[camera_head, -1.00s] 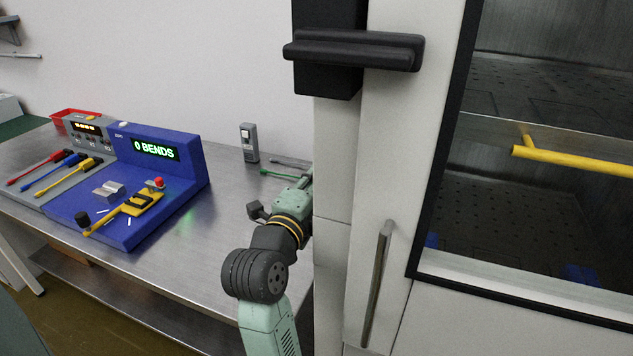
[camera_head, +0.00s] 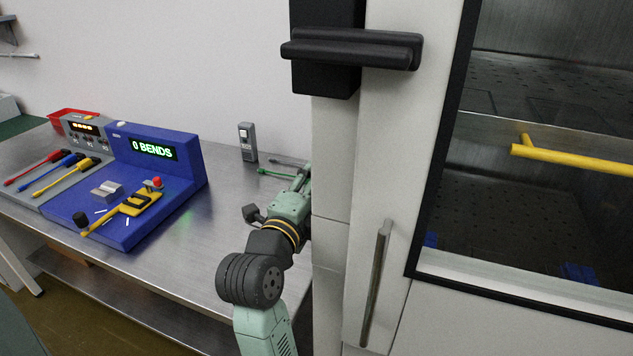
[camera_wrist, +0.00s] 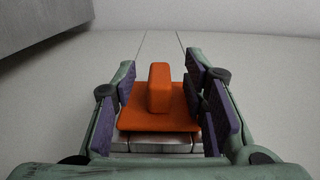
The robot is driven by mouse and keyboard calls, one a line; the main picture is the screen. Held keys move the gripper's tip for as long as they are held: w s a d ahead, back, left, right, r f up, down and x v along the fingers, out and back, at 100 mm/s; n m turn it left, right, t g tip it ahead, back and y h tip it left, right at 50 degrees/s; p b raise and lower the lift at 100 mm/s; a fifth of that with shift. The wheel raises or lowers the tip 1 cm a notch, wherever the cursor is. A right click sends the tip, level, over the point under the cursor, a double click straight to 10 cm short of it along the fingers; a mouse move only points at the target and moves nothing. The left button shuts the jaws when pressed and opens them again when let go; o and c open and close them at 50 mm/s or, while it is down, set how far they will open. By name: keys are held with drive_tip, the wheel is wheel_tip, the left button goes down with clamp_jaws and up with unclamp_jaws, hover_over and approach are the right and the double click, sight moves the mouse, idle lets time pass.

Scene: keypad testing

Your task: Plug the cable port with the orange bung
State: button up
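In the wrist view the orange bung (camera_wrist: 160,92) shows as a flat square flange with an upright tab. It sits between the purple finger pads of my gripper (camera_wrist: 162,88). The pads lie against the flange on both sides, and the tab stands clear between them. The bung's underside is hidden. In the head view my gripper (camera_head: 296,185) is at the back of the steel bench, beside the tall white cabinet, whose edge partly hides it. The cable port is not seen in either view.
The white cabinet (camera_head: 332,160) stands close to the right of my arm. A blue console (camera_head: 190,180) with a yellow lever sits on the steel bench (camera_head: 195,250), left of my arm. A small grey device (camera_head: 247,143) stands near the wall. A pale surface (camera_wrist: 260,70) lies beyond the fingers.

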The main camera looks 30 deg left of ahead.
drive_tip(key=v, duration=0.6)
drive_tip(key=shift+s+d, duration=0.2)
drive_tip(key=shift+s, duration=0.1)
